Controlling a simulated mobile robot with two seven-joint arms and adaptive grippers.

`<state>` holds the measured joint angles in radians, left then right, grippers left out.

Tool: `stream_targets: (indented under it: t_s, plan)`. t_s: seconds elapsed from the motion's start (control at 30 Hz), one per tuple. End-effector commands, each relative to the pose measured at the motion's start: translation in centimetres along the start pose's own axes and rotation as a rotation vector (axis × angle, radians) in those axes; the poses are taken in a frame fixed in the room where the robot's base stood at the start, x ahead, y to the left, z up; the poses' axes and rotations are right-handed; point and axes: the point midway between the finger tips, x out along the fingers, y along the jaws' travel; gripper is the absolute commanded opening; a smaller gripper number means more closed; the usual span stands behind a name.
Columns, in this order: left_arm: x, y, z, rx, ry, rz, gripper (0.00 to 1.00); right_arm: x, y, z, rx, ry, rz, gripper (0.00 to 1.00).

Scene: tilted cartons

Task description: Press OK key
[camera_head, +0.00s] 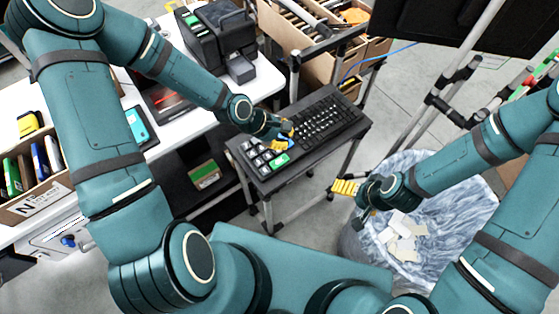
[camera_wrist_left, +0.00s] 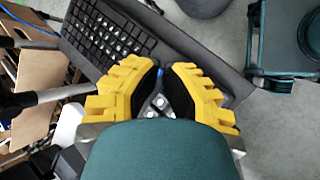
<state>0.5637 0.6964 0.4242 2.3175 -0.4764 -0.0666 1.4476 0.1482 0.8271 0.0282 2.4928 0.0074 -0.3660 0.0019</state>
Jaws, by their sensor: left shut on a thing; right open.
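A black keyboard (camera_head: 325,120) lies on a small dark stand, with a block of large pale keys (camera_head: 257,158) at its near left end. A green key (camera_head: 280,160) stands out there; I cannot read its label. My left gripper (camera_head: 287,138) is just above these keys, behind the green key, with its yellow fingers pointing down. It is shut on a small blue thing, which shows between the fingertips in the left wrist view (camera_wrist_left: 160,72). The fingers hide some keys. My right gripper (camera_head: 352,202) is open and empty beside the bin's left rim.
A bin lined with a clear bag (camera_head: 455,215) holds paper scraps at the right. A white table (camera_head: 205,122) with a black device (camera_head: 220,38) stands to the left of the stand. Metal poles rise at the right.

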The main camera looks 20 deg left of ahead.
Motion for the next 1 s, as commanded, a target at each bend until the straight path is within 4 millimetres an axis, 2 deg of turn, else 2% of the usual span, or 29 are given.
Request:
stream_targets:
  t_s: [0.43, 0.7, 1.0]
  plan:
    - [4.7, -2.5, -2.5, 0.001, 0.000, 0.000, 0.00, 5.7, 1.9, 0.7, 0.000, -0.001, 0.011, 0.98]
    - [6.3, -3.4, -3.4, 0.000, 0.000, 0.000, 0.00, 6.9, 2.4, 1.5, -0.005, -0.017, 0.009, 0.98]
    - [6.3, -3.4, -3.4, 0.001, 0.000, 0.000, 0.00, 6.8, 2.4, 1.5, -0.006, -0.018, 0.008, 0.98]
